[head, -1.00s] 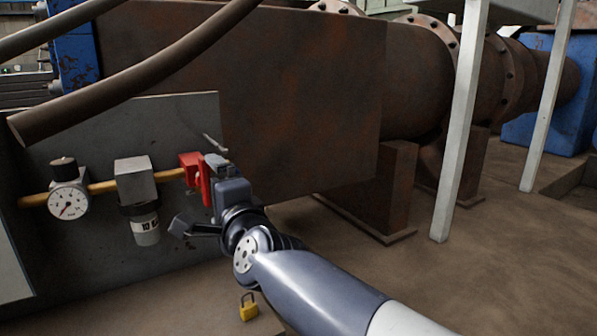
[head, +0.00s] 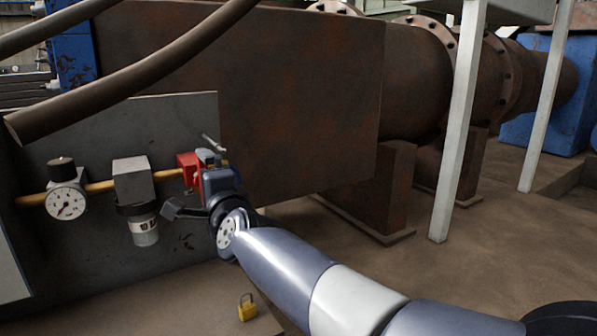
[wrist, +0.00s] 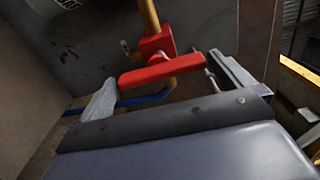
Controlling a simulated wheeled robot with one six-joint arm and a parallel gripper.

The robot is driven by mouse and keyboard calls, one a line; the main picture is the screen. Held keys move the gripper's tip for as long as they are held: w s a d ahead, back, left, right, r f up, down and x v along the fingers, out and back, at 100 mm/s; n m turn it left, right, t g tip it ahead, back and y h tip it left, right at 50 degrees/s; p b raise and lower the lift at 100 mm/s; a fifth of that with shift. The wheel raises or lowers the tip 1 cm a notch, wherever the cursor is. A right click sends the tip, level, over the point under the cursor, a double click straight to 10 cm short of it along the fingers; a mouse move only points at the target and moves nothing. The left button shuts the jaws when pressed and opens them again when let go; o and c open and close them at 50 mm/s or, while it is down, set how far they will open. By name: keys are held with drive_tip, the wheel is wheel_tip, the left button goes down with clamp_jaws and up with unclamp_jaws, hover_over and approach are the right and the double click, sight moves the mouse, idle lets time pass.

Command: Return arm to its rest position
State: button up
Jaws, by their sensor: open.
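My gripper (head: 208,152) is at the red valve (head: 187,168) on the yellow pipe, in front of the grey panel. In the wrist view the red valve body (wrist: 156,42) and its red lever (wrist: 160,70) lie ahead of my open gripper (wrist: 166,86). One finger is at the left and one at the right of the lever. I cannot tell whether either finger touches it. In the head view my gripper hides most of the lever.
A pressure gauge (head: 66,203) and a filter unit (head: 143,228) sit left of the valve. A yellow padlock (head: 247,309) is below. A rusty housing (head: 300,100) and a pale post (head: 459,130) stand to the right. A thick brown hose (head: 130,82) crosses upper left.

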drive_tip(key=r+p+v, duration=0.1)
drive_tip(key=p+v, duration=0.1)
drive_tip(key=v, duration=1.1)
drive_tip(key=w+a+n+p, duration=0.7)
drive_tip(key=w+n+p, duration=0.4)
drive_tip(key=n+p, duration=0.5)
drive_tip(key=p, duration=0.4)
drive_tip(key=shift+f+p, duration=0.25)
drive_tip(key=shift+p, duration=0.15)
idle(0.5)
drive_tip(key=shift+a+f+n, duration=0.1)
drive_tip(key=shift+n, duration=0.3)
drive_tip(key=shift+p, duration=0.3)
